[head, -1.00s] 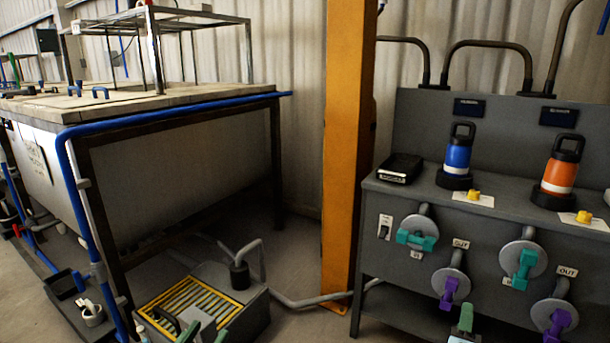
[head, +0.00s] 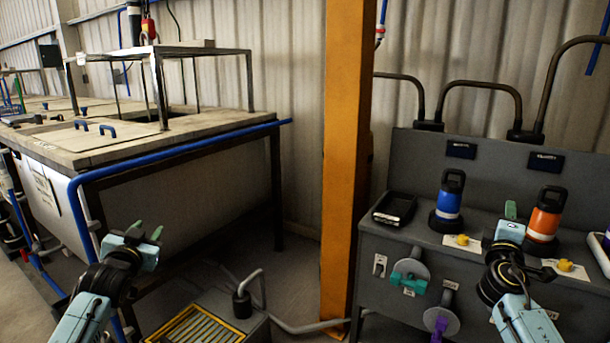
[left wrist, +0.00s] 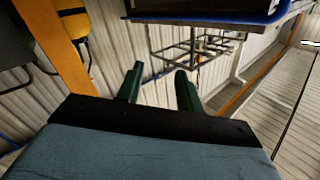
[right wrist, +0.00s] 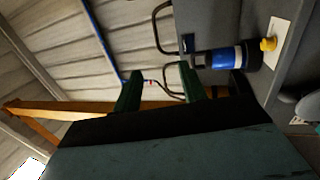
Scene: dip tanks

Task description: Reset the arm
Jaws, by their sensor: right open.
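My left gripper (head: 147,229) is raised in front of the tank table at the left of the head view. Its green fingers stand apart with nothing between them in the left wrist view (left wrist: 159,88). My right gripper (head: 511,212) is raised in front of the grey bench, between the blue bottle (head: 449,198) and the orange bottle (head: 546,215). Its fingers are apart and empty in the right wrist view (right wrist: 158,84). The blue bottle also shows there (right wrist: 225,58), beyond and to the right of the fingers.
The grey bench (head: 400,270) has teal and purple valve handles on its front. A black tray (head: 394,208) lies on its left end. An orange post (head: 345,150) stands between bench and tank table (head: 150,150). A yellow-edged grate box (head: 205,322) is on the floor.

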